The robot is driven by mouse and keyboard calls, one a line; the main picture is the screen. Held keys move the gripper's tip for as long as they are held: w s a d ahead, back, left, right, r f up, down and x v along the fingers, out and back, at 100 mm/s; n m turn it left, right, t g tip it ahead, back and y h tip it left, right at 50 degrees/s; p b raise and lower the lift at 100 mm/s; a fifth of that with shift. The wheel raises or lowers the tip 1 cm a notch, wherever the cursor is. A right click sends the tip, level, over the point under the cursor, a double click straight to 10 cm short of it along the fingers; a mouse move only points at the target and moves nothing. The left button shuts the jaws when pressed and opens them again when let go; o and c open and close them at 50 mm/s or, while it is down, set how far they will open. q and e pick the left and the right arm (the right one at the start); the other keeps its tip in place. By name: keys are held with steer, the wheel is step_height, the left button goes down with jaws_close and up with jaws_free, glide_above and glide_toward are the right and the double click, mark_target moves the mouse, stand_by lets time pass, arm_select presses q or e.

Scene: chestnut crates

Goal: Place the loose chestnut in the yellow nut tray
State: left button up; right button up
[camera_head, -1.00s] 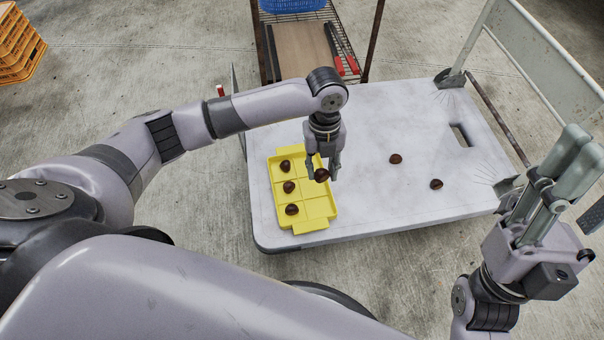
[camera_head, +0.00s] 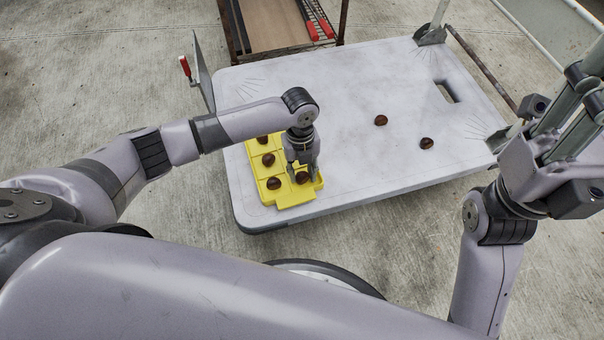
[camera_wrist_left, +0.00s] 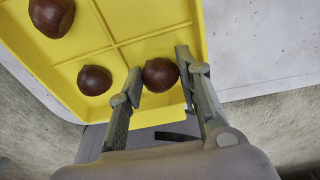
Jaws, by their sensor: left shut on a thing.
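The yellow nut tray (camera_head: 297,199) lies on the white cart top, below my left gripper. My left gripper (camera_head: 302,173) points down and is shut on a brown chestnut (camera_head: 302,179) over the tray's near right compartment. The left wrist view shows this chestnut (camera_wrist_left: 160,75) between the two fingers, low at the tray; I cannot tell if it touches the floor. Three other chestnuts sit in the left column: far (camera_head: 263,139), middle (camera_head: 268,160) and near (camera_head: 273,184). My arm hides the tray's far right part. My right gripper (camera_head: 582,105) is raised at the right edge, its jaw state unclear.
Two more chestnuts, one (camera_head: 380,120) and another (camera_head: 427,143), lie on the white cart top (camera_head: 350,80) right of the tray. The surface around them is clear. The cart's handle frame rises at right.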

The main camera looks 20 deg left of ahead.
arm_select(q)
steer(key=shift+f, duration=0.2)
steer(key=shift+f, duration=0.15)
steer(key=o, duration=0.6)
